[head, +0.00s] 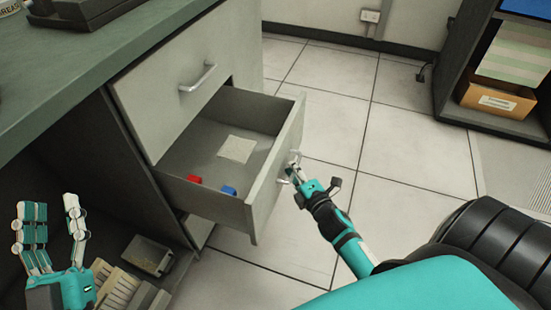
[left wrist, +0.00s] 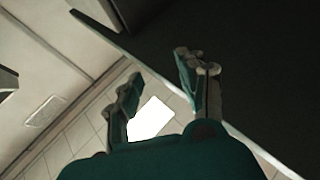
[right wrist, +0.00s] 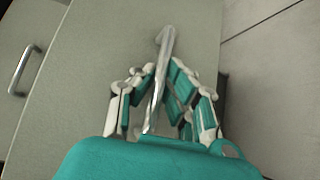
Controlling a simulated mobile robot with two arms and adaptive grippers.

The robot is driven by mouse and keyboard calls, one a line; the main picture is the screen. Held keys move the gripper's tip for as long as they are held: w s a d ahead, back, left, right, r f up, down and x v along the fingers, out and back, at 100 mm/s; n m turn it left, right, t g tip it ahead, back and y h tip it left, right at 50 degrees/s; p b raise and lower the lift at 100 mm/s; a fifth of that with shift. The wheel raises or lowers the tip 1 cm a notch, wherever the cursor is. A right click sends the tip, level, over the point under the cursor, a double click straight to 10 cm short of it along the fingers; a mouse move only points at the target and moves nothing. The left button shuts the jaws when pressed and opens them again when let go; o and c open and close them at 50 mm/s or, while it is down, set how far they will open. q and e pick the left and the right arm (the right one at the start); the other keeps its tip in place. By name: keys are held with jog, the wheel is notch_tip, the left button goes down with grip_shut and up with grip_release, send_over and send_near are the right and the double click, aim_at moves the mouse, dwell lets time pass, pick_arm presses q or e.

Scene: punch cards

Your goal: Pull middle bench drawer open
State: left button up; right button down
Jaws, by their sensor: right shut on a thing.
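The middle bench drawer (head: 275,170) stands pulled well out in the head view. Inside it lie a red block (head: 194,179), a blue block (head: 229,190) and a pale square card or cloth (head: 237,149). My right gripper (head: 295,174) is at the drawer's front, shut on its handle. In the right wrist view the metal handle (right wrist: 162,70) runs between the fingers. My left gripper (head: 52,222) is open and empty at the lower left, with its fingers apart; the left wrist view shows nothing between them (left wrist: 160,85).
The closed top drawer with its handle (head: 197,77) sits above, under the green benchtop (head: 100,68). A grey tray (head: 147,255) and card-like stacks (head: 116,287) lie below left. A dark shelf with a cardboard box (head: 496,98) stands right. Tiled floor (head: 345,120) is clear beyond the drawer.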

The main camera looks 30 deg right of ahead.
pick_arm(q)
notch_tip(320, 180, down, 7)
jog(key=w+g+y+p, duration=0.1)
jog(key=g, duration=0.3)
jog(key=shift+w+a+g+y, duration=0.3)
jog(key=shift+g, duration=0.1)
pick_arm(e)
jog(key=s+d, duration=0.4)
jog(key=s, duration=0.1)
jog(key=shift+s+d+r, duration=0.25)
jog(key=shift+s+d, duration=0.15)
pick_arm(q)
jog(key=shift+f, duration=0.1)
pick_arm(e)
jog(key=c, duration=1.4)
grip_release()
jog(key=shift+f, duration=0.1)
jog(key=s, duration=0.4)
jog(key=s+a+r, duration=0.1)
jog(key=s, duration=0.7)
jog(key=shift+a+r, duration=0.3)
jog(key=shift+a, duration=0.05)
